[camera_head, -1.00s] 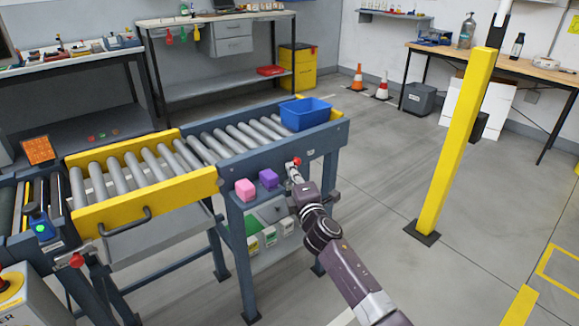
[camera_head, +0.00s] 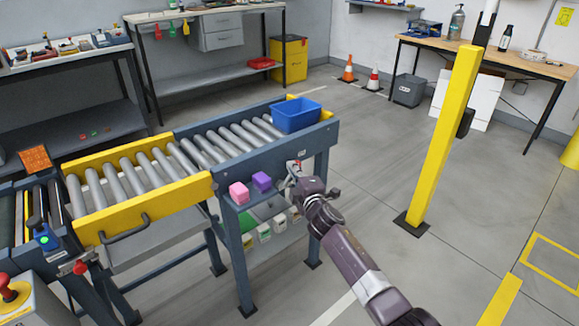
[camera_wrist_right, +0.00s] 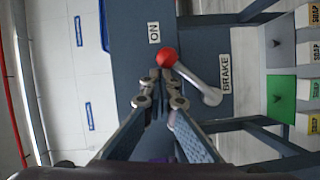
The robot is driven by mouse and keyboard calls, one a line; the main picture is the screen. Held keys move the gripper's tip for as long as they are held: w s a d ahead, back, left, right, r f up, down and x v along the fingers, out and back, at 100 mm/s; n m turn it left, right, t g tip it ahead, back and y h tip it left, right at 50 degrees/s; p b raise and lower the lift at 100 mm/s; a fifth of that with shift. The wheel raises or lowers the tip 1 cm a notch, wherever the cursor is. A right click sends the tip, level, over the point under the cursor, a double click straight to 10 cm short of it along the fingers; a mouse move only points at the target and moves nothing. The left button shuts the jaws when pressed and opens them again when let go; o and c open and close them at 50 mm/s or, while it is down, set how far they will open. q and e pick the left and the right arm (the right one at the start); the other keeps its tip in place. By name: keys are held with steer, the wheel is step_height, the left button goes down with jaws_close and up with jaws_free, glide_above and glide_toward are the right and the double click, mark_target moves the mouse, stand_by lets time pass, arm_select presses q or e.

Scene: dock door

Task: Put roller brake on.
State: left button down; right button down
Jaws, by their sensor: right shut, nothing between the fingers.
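The brake lever is a grey arm with a red ball knob (camera_wrist_right: 167,57), on the side of the roller conveyor (camera_head: 256,158). Its pivot is beside the BRAKE label (camera_wrist_right: 225,74), and the knob end lies near the ON label (camera_wrist_right: 153,32). In the head view only a bit of the red knob (camera_head: 298,162) shows. My right gripper (camera_wrist_right: 161,78) is shut and empty, its fingertips right by the knob and lever arm; whether they touch, I cannot tell. It also shows in the head view (camera_head: 292,170) at the conveyor side. My left gripper is not in view.
A blue bin (camera_head: 296,115) stands on the rollers at the far end. A yellow post (camera_head: 440,140) stands to the right, with open floor between.

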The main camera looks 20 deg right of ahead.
steer(key=shift+w+d, duration=0.15)
steer(key=shift+d, duration=0.2)
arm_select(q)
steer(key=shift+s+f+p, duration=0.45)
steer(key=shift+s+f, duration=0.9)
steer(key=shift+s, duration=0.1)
arm_select(e)
steer(key=shift+w+d+f+m+g, duration=0.3)
steer(key=shift+d+f+m, duration=0.2)
steer(key=shift+d+m, duration=0.15)
steer(key=shift+d, duration=0.1)
steer(key=shift+s, duration=0.15)
steer(key=s+r, duration=0.1)
steer(key=s, duration=1)
steer(key=shift+s+a+r, duration=0.15)
steer(key=shift+s+a, duration=0.15)
steer(key=shift+s, duration=0.1)
